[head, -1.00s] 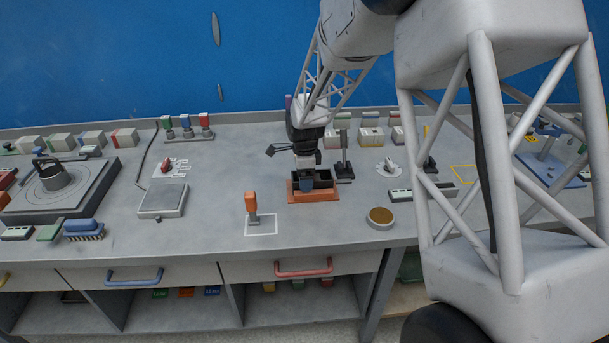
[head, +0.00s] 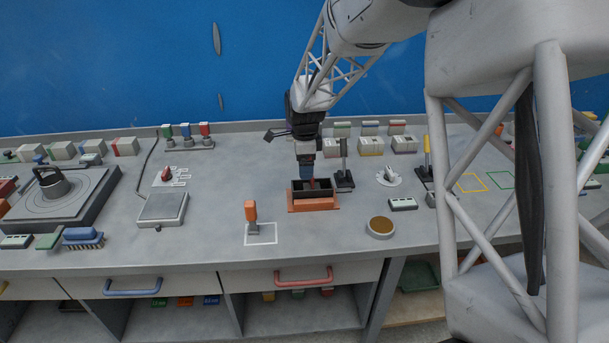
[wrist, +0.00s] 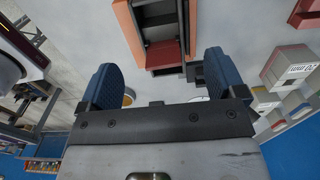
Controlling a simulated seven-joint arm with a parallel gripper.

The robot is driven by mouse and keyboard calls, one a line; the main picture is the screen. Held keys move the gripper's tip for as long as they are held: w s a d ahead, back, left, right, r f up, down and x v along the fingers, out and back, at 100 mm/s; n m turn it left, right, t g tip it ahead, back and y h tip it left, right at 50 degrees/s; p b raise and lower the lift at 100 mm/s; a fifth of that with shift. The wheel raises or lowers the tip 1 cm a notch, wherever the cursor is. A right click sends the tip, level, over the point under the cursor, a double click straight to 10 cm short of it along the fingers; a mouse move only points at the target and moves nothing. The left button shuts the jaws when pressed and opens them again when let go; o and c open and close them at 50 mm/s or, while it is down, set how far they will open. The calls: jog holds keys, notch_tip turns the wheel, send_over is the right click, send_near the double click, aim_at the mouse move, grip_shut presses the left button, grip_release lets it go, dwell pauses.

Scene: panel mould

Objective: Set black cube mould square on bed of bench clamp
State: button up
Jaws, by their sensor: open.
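A black open-topped box (head: 326,187), which looks like the cube mould, stands within a low orange-red base (head: 313,206), apparently the bench clamp. In the head view the box looks roughly in line with the base, but its exact seating cannot be told. My gripper (head: 307,177) is just above the back of the box and hides part of it. In the wrist view my gripper (wrist: 160,85) has its blue fingers wide apart with nothing between them. That view also shows an orange-red side of the base (wrist: 128,35), dark inner parts and a dark red block (wrist: 164,55).
A black-based post (head: 343,175) stands close to the right of the base. A round brown-topped dish (head: 380,227) is at the front right. The bench directly in front of the base is clear.

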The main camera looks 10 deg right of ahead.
jog(key=shift+r, duration=2.25)
jog(key=s+d+r+n, duration=0.2)
jog(key=s+r+n, duration=0.1)
jog(key=s, duration=0.4)
jog(key=s+d+r+n+t, duration=0.1)
jog(key=s+d+r+n, duration=0.25)
jog(key=s, duration=0.35)
jog(key=s+d+r+n, duration=0.1)
jog(key=s+r+n, duration=0.1)
jog(key=s+r, duration=0.35)
jog(key=s+d+f+n, duration=0.1)
jog(key=s+n, duration=0.3)
jog(key=s, duration=0.7)
jog(key=s+d+f+n+t, duration=0.1)
jog(key=s+n, duration=0.4)
jog(key=s, duration=0.7)
jog(key=shift+s+d+f+t, duration=0.15)
jog(key=shift+d+f+t, duration=0.25)
jog(key=shift+d, duration=0.7)
